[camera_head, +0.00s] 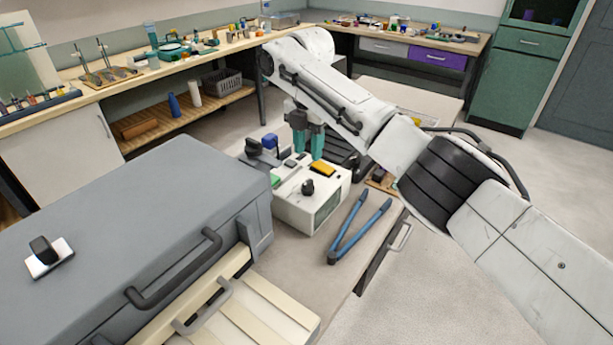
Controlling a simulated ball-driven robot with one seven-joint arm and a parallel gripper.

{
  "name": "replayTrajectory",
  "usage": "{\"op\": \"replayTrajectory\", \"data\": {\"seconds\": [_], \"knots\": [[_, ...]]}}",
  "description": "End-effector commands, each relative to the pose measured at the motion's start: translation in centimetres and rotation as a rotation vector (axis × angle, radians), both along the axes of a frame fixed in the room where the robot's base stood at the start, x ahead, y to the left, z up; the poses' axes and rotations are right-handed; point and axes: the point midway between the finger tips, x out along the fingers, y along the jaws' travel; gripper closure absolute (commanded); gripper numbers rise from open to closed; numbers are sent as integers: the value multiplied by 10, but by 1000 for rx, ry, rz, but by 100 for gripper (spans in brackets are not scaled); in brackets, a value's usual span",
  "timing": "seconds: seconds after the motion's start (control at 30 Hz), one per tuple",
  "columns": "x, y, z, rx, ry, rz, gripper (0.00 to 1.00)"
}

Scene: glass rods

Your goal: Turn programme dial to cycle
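A white box-shaped device (295,213) stands on the bench, with a black round knob (307,187) on its top near the front, and green, yellow and dark patches on top. Another black knob (42,250) sits on a white plate on the large grey case at left. No cycle marks are readable, and I cannot tell which knob is the programme dial. My gripper (308,153) points down with two teal fingers slightly apart, above and behind the white device. Nothing shows between the fingers. Neither knob is touched by the gripper.
Blue-handled pliers-like tool (355,232) lies right of the device. The grey case (140,210) with handles and a cream drawer (250,310) fill the left front. A dark and blue object (262,148) stands left of my gripper. Open floor (450,290) lies at right.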

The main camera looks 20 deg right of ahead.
Motion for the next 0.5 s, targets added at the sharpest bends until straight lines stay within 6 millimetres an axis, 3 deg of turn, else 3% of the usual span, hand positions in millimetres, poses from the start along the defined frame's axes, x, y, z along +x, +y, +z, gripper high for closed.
{"op": "replayTrajectory", "data": {"seconds": [0.3, 0.5], "knots": [[-1, 0, -58, 0, 4, -3, 62], [-1, 0, -82, 0, 3, -1, 62]]}}
